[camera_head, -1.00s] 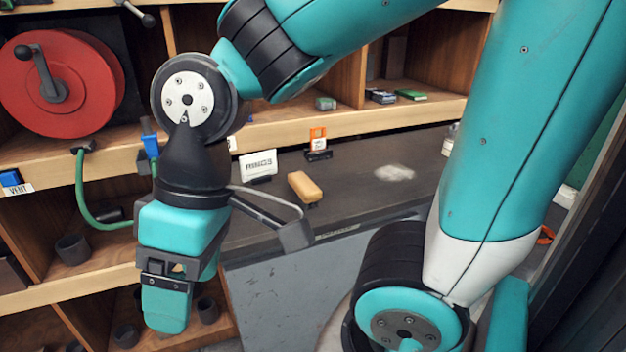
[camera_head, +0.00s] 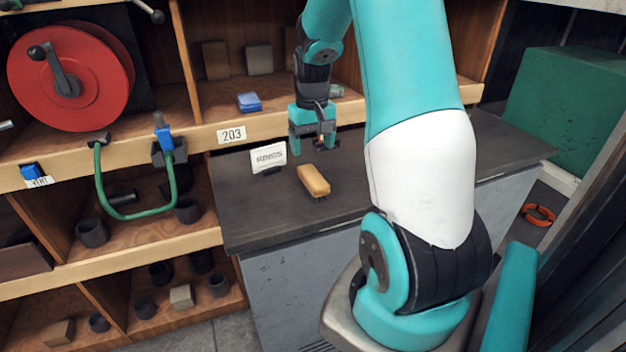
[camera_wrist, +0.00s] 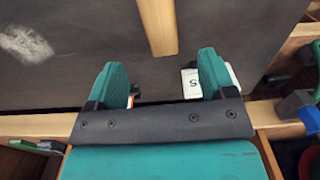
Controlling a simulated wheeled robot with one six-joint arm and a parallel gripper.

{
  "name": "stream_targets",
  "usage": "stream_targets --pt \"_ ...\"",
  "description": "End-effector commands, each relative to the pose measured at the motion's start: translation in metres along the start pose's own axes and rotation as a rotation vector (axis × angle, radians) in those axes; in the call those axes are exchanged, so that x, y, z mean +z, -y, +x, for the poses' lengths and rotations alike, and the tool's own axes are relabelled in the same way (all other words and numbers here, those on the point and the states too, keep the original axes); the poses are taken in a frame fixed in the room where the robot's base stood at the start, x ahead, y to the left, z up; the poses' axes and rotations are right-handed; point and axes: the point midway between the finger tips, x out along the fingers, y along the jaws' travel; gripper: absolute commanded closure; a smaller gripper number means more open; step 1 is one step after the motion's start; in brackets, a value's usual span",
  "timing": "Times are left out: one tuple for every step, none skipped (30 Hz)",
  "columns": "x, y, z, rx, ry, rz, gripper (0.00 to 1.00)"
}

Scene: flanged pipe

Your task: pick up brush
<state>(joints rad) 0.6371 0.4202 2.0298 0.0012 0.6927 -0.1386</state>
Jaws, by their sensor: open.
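The brush (camera_head: 313,181) is a tan wooden block with dark bristles just showing underneath. My gripper (camera_head: 313,148) is open above the bench, behind the brush in the head view. In the wrist view, my gripper (camera_wrist: 160,70) has its two teal fingers apart with nothing between them. The tan brush back (camera_wrist: 158,25) shows beyond the fingertips, roughly in line with the gap and cut off by the top edge. The fingers do not appear to touch it.
A white sign card (camera_head: 268,157) stands on the bench left of the brush; the right finger partly hides it in the wrist view. A pale patch (camera_wrist: 25,42) marks the bench. Wooden shelving with a shelf edge labelled 203 (camera_head: 232,135) runs behind. A red reel (camera_head: 68,75) is at left.

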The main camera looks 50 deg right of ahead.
Motion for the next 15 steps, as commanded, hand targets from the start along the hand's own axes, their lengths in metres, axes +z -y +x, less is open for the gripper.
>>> stream_targets --pt "0.002 0.001 0.012 -0.001 0.008 -0.001 0.23" --pt "0.001 0.001 0.018 -0.001 0.006 -0.001 0.23" --pt "0.001 0.001 0.027 -0.001 0.006 -0.001 0.23" --pt "0.001 0.001 0.033 -0.001 0.005 -0.001 0.23" --pt "0.002 0.001 0.038 -0.001 0.006 -0.001 0.23" --pt "0.001 0.001 0.044 -0.001 0.004 -0.001 0.23" --pt "0.001 0.001 0.049 -0.001 0.004 -0.001 0.23" --pt "0.001 0.001 0.052 -0.001 0.002 -0.002 0.23" --pt "0.001 0.001 0.056 -0.001 0.002 -0.002 0.23" --pt "0.001 0.001 0.058 -0.001 0.002 -0.002 0.23" --pt "0.001 0.001 0.059 -0.001 0.001 -0.002 0.23" --pt "0.001 0.001 0.061 -0.001 0.0 -0.002 0.23" --pt "0.001 0.001 0.063 -0.001 0.0 -0.002 0.23" --pt "0.001 0.001 0.065 -0.001 0.002 -0.002 0.23" --pt "0.002 0.001 0.069 -0.001 0.003 -0.002 0.23"
